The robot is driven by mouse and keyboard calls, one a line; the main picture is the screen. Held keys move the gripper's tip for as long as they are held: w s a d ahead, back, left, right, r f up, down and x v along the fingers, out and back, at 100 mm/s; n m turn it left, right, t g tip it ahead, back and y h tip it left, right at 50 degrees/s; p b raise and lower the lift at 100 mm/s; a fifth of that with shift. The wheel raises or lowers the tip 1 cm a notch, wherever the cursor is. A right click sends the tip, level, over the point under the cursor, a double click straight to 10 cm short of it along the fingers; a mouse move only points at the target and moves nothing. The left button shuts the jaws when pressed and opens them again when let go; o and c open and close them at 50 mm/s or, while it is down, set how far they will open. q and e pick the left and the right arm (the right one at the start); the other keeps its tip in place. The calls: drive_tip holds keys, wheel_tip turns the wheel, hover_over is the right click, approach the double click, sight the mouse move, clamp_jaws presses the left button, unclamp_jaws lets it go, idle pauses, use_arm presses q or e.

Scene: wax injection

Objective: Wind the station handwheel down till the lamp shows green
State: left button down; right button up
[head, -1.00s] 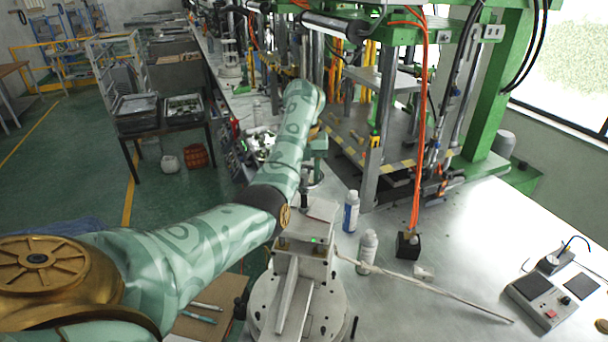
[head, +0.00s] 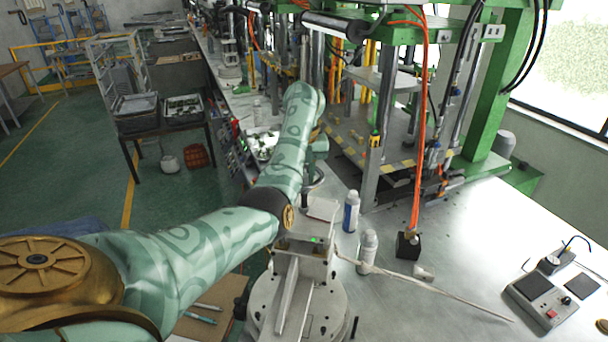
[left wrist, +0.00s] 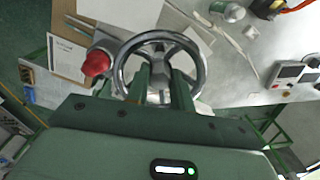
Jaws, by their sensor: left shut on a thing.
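The handwheel (left wrist: 202,68) is a shiny metal ring with spokes, in the middle of the left wrist view. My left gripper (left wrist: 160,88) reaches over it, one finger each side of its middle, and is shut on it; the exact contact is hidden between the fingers. In the head view the hand hangs behind the forearm, and part of the wheel's rim (head: 316,184) shows below it. The white station (head: 325,268) stands on a round base in front. A small green light (head: 316,239) glows on its top. My right gripper is in neither view.
A red knob (left wrist: 97,63) is left of the wheel. A grey control box (head: 541,300) is farther right. Green press frames stand behind.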

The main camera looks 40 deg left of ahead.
use_arm(q)
drive_tip(key=n+b, duration=0.2)
drive_tip(key=n, duration=0.3)
drive_tip(key=n+b, duration=0.3)
drive_tip(key=n, duration=0.1)
drive_tip(key=shift+f, duration=0.1)
drive_tip(key=n+b, duration=0.5)
drive_tip(key=n, duration=0.1)
drive_tip(key=shift+n, duration=0.4)
drive_tip(key=n+b, duration=0.3)
drive_tip(key=n, duration=0.2)
drive_tip(key=shift+n, duration=0.3)
drive_tip(key=n+b, duration=0.2)
drive_tip(key=n, duration=0.2)
drive_tip(key=n+b, duration=0.1)
drive_tip(key=n, duration=0.4)
drive_tip(key=n+b, duration=0.1)
drive_tip(key=n, duration=0.4)
drive_tip(key=shift+r, duration=0.2)
drive_tip(key=n, duration=0.5)
drive_tip(key=shift+n, duration=0.4)
